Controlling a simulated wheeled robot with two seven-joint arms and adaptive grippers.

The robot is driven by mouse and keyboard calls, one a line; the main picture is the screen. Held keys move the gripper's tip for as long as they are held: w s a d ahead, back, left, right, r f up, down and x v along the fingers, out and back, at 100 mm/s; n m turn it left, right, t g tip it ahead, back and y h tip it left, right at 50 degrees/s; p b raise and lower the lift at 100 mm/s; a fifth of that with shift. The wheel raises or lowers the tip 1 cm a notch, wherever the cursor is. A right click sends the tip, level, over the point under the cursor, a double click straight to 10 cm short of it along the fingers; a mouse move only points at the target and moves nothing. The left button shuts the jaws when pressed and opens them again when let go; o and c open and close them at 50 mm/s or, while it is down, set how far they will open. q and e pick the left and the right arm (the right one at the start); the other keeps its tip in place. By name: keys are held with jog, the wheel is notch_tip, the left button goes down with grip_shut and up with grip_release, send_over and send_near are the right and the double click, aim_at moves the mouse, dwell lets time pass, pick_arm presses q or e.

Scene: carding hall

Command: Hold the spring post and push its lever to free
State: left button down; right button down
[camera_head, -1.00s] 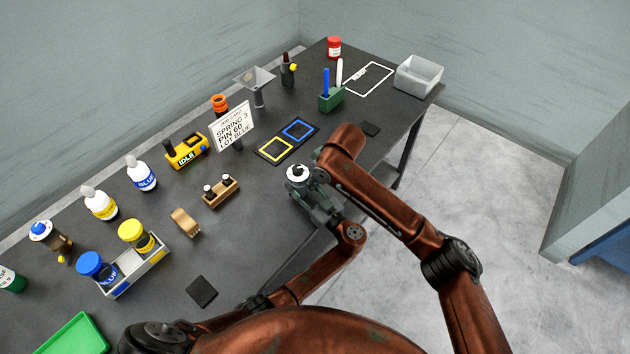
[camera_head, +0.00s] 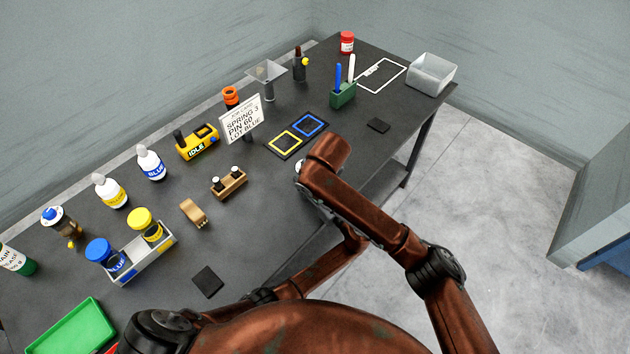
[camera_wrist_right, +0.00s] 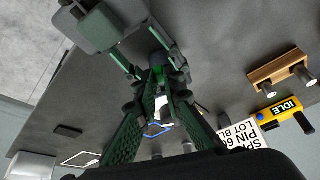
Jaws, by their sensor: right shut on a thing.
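A small white-topped piece (camera_head: 299,165), which I take for the spring post, shows only as a sliver beside my right forearm in the head view. In the right wrist view a white patch of it (camera_wrist_right: 160,103) seems to show between my right fingers. My right gripper (camera_wrist_right: 163,85) is shut on it, its green fingers drawn together; the arm hides this gripper in the head view. My left gripper (camera_wrist_right: 155,58) reaches in from the opposite side, close to the right fingertips. Its opening is unclear. The lever cannot be made out.
Behind are a mat with yellow and blue squares (camera_head: 283,144), a job card (camera_head: 241,121) and a yellow IDLE device (camera_head: 197,142). A wooden block with pegs (camera_head: 229,183) and a bottle caddy (camera_head: 145,262) stand left. The table's front edge runs close by.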

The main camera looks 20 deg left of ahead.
jog(key=c, duration=2)
grip_release()
jog(key=v, duration=1.2)
pick_arm(q)
jog(key=c, duration=1.2)
grip_release()
